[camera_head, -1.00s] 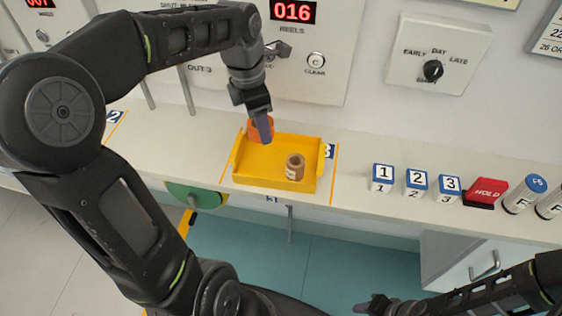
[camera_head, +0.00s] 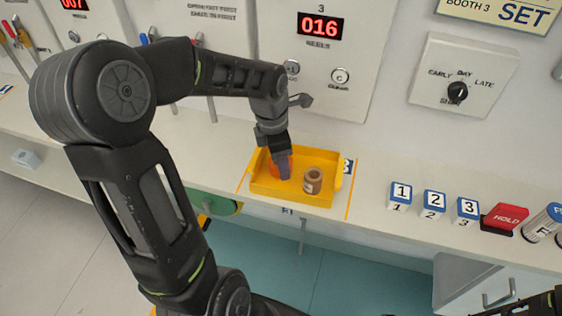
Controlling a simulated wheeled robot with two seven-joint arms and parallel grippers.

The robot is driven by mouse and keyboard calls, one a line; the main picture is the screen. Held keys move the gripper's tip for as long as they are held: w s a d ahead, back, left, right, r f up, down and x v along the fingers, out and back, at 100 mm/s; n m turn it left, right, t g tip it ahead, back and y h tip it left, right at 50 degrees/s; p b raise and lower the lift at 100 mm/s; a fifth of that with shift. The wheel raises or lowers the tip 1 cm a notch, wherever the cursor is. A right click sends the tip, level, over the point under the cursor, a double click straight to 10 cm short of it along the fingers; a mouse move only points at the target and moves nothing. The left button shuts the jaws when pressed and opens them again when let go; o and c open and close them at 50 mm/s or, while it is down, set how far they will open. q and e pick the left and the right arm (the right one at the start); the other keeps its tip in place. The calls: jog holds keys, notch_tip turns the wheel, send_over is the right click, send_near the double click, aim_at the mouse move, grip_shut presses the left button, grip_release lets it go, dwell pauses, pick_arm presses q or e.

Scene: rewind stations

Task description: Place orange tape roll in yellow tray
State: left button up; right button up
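The yellow tray (camera_head: 262,188) sits on the white counter under the 016 display. My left gripper (camera_head: 284,172) reaches down into the tray's left half and is shut on the orange tape roll (camera_head: 272,166). Its fingers cover part of the roll. The roll is low inside the tray walls; I cannot tell whether it touches the floor. A brown roll (camera_head: 313,180) stands in the tray's right half, just right of the gripper. My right arm shows only at the bottom right edge, and its gripper is out of view.
Blue-topped blocks numbered 1, 2 and 3 (camera_head: 434,203) stand on the counter to the right, then a red HOLD block (camera_head: 505,217) and a blue-topped cylinder (camera_head: 543,222). A panel with a dial (camera_head: 457,93) is on the wall. The counter between tray and blocks is clear.

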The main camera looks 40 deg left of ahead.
pick_arm(q)
jog(key=shift+f, duration=0.55)
jog(key=o, duration=1.4)
jog(key=shift+f, duration=0.1)
jog(key=shift+c, duration=0.2)
jog(key=shift+r, duration=0.2)
notch_tip(320, 180, up, 12)
jog(key=s, duration=0.1)
jog(key=shift+a, duration=0.45)
